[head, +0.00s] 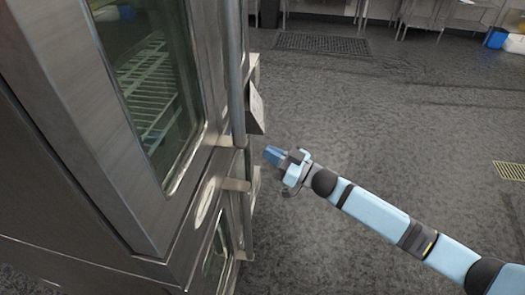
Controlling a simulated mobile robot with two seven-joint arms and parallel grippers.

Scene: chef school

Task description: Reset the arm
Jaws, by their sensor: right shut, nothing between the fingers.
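My right gripper (272,156) is at the end of the light blue arm that comes in from the lower right. It is shut and holds nothing. Its tip points left, toward the steel cabinet's edge, a short way right of the vertical door handle (236,75). I see no contact between them. My left gripper does not show in the head view.
A tall steel cabinet (60,50) with glass doors and wire racks (150,85) inside fills the left side. The grey floor (400,130) to the right is open. A floor grate (322,43) and metal furniture legs (403,30) show at the back.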

